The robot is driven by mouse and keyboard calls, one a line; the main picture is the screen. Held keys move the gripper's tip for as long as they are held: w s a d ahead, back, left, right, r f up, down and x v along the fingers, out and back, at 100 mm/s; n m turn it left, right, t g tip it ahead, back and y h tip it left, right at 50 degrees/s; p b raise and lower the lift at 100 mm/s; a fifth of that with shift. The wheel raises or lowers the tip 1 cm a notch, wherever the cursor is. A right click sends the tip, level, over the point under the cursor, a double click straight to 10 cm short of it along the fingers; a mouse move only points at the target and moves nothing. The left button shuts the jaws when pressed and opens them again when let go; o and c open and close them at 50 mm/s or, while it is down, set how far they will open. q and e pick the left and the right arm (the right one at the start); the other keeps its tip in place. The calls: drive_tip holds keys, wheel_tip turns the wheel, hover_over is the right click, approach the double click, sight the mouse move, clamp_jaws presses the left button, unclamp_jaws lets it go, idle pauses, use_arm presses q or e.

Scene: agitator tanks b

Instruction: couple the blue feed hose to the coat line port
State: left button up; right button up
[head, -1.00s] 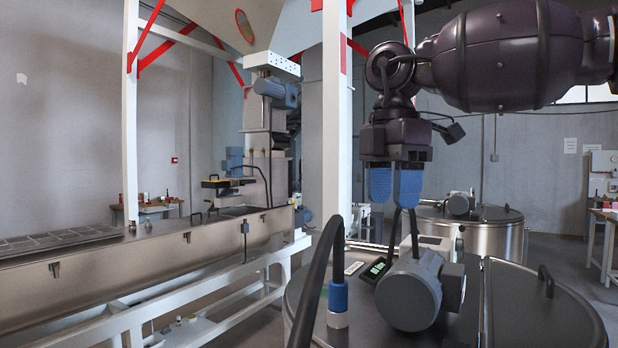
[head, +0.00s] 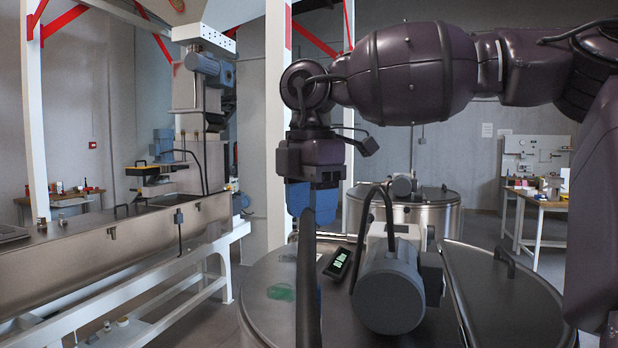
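The black hose (head: 306,270) rises in the foreground over the near tank lid. A sliver of its blue collar (head: 319,296) shows behind it, and the fitting under the collar is hidden. Which port is the coat line port I cannot tell. My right gripper (head: 312,200), with blue fingers pointing down, is above the lid, behind the top of the hose in this view. The hose covers the gap between the fingers, so I cannot tell whether they touch or hold it. My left gripper is not in view.
The near tank lid (head: 262,312) carries a grey motor (head: 388,290), a small display (head: 338,263), a green patch (head: 281,291) and a handle (head: 504,262). A second tank (head: 440,214) stands behind. A long steel trough (head: 120,250) is at left, a workbench (head: 540,205) at right.

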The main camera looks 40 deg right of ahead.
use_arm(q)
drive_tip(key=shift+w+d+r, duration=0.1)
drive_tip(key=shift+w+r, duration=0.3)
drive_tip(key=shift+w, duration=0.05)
use_arm(e)
hover_over(309, 285)
drive_tip(key=shift+w+d+f, duration=0.1)
drive_tip(key=shift+d+f, duration=0.05)
drive_tip(key=shift+f, duration=0.7)
drive_tip(key=shift+w+d+f, duration=0.1)
drive_tip(key=shift+w+f, duration=0.05)
drive_tip(key=shift+f, duration=0.75)
drive_tip(key=shift+w+d+f, duration=0.1)
drive_tip(key=shift+d+f, duration=0.05)
drive_tip(key=shift+f, duration=0.7)
drive_tip(key=c, duration=0.9)
clamp_jaws()
drive_tip(key=shift+o, duration=0.4)
unclamp_jaws()
clamp_jaws()
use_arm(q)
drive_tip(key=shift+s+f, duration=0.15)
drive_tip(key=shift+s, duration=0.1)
